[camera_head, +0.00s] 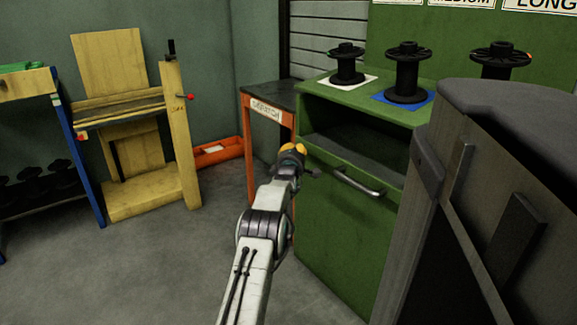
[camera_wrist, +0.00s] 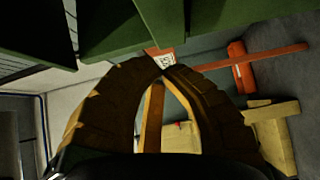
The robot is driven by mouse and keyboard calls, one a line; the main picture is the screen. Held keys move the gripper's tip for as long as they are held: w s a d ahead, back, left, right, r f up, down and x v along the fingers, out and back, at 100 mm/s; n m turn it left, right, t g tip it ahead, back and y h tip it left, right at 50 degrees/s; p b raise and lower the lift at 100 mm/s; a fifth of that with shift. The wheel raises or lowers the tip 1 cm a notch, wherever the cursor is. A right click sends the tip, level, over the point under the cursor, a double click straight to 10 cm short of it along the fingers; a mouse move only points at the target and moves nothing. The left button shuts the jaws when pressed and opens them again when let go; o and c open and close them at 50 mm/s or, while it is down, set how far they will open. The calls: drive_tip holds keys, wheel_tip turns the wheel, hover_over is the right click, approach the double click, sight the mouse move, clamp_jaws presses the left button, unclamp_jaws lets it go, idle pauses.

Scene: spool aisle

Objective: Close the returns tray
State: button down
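A green cabinet (camera_head: 340,225) stands right of centre with a dark open recess (camera_head: 355,150) below its top. A grey bar handle (camera_head: 358,183) is on its front, just under the recess. No returns label is readable, so I cannot tell for sure which part is the tray. My gripper (camera_head: 292,149) is at the left of the handle, near the cabinet's front left edge; contact is unclear. In the wrist view its curved yellow-brown fingertips (camera_wrist: 163,74) meet with nothing visible between them. Green panels (camera_wrist: 105,25) lie beyond the fingers.
Several black spools (camera_head: 407,72) stand on the cabinet top. An orange-legged table (camera_head: 271,96) with a label is left of the cabinet. An orange bin (camera_head: 217,153) lies by the wall. A wooden stand (camera_head: 150,185) is further left. Grey floor (camera_head: 150,270) is clear at left front.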

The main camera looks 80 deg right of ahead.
drive_tip(key=a+p, duration=0.2)
drive_tip(key=a, duration=0.7)
drive_tip(key=shift+a, duration=0.3)
idle(0.3)
idle(0.3)
